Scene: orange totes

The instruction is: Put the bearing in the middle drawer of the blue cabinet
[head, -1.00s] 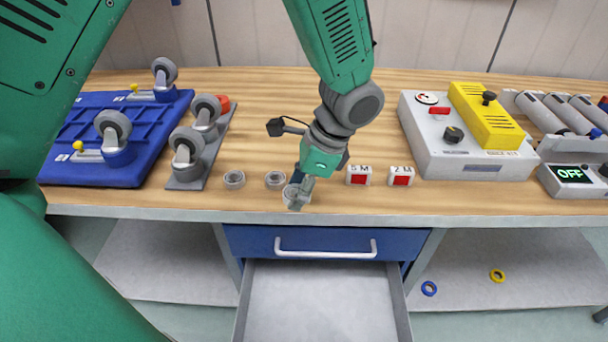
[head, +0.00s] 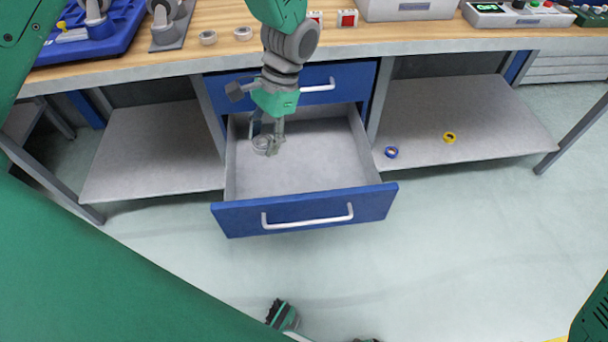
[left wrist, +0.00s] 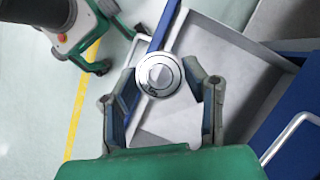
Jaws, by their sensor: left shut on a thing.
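The bearing (head: 261,145) is a grey metal ring held in my left gripper (head: 268,138), above the inside of an open drawer. In the left wrist view the bearing (left wrist: 160,75) sits between the two fingers, with the drawer below it. The blue cabinet (head: 350,82) has a shut top drawer with a white handle. The open drawer (head: 370,197) under it is pulled out, with a grey interior that looks empty. The exact height of the bearing over the drawer floor is hard to tell.
Two similar rings (head: 208,38) lie on the wooden bench (head: 160,55). Its front edge is behind my gripper. A blue ring (head: 391,152) and a yellow ring (head: 449,137) lie on the lower right shelf (head: 480,115).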

